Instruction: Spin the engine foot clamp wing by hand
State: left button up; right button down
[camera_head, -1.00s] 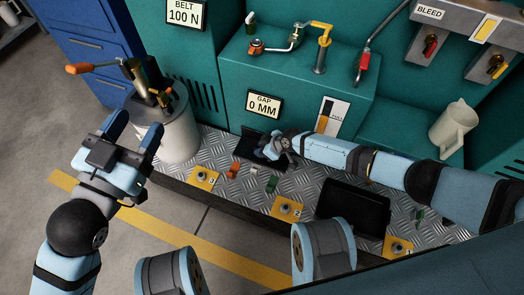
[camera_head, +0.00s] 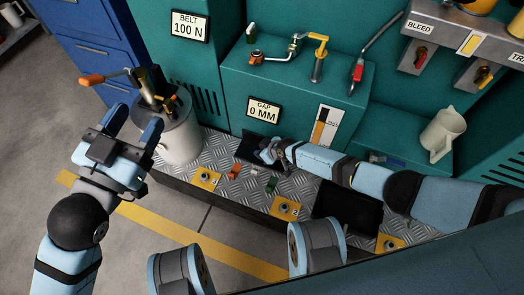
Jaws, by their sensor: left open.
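No part stands out clearly as the engine foot clamp wing. Several yellow plates with round metal fittings lie on the chequered metal deck (camera_head: 222,203): a left one (camera_head: 207,179), a middle one (camera_head: 285,208) and a right one (camera_head: 389,243). My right gripper (camera_head: 265,154) is low over the deck at a black pad (camera_head: 249,145) below the GAP sign. Its fingers are small and partly hidden, so I cannot tell if they hold anything. My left gripper (camera_head: 136,125) is open and empty, in front of a white-grey cylinder (camera_head: 183,142) topped by a brass fitting with an orange-tipped lever (camera_head: 92,80).
A red block (camera_head: 234,172) and green block (camera_head: 271,184) lie loose on the deck. A black tray (camera_head: 347,210) sits below my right forearm. The teal housing (camera_head: 290,75) rises behind. Floor is free at the left.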

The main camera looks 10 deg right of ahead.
dwell(0.4)
jog(key=shift+r+m+p, duration=0.2)
jog(key=shift+m+p, duration=0.2)
jog(key=shift+p, duration=0.4)
jog(key=shift+m+t+h+p, duration=0.4)
jog(key=shift+m+h+p, duration=0.2)
jog(key=shift+p, duration=0.65)
jog(key=c, duration=1.1)
grip_release()
jog(key=shift+f, duration=0.2)
jog(key=shift+o, duration=0.2)
